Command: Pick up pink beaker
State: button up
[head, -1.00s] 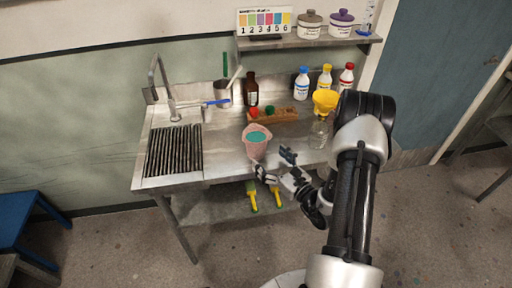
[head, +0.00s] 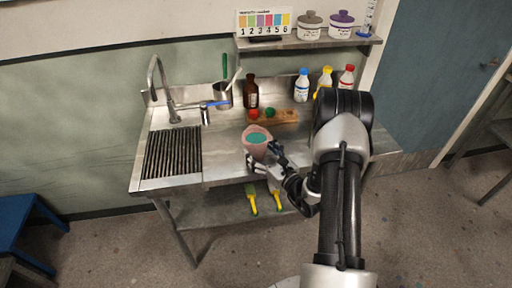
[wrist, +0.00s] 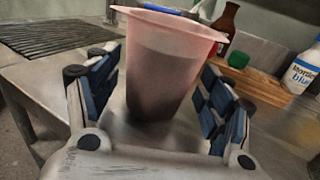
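The pink beaker (head: 257,142) stands upright on the steel bench near its front edge, with teal liquid showing inside in the head view. In the wrist view the beaker (wrist: 163,65) stands between the two blue-padded fingers of my gripper (wrist: 158,100). The fingers are spread, with a gap on each side of the beaker's lower body. In the head view my gripper (head: 262,157) is at the beaker's front right side. The exact contact there is too small to tell.
Behind the beaker stand a wooden rack (head: 286,116) with red and green items, a brown bottle (head: 251,91) and a blue-capped bottle (head: 301,86). A sink faucet (head: 160,85) and black drain grid (head: 172,152) are at the left. Yellow-handled tools (head: 251,198) lie on the lower shelf.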

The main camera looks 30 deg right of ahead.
jog(key=c, duration=0.9)
jog(key=shift+c, duration=0.4)
jog(key=shift+r, duration=0.25)
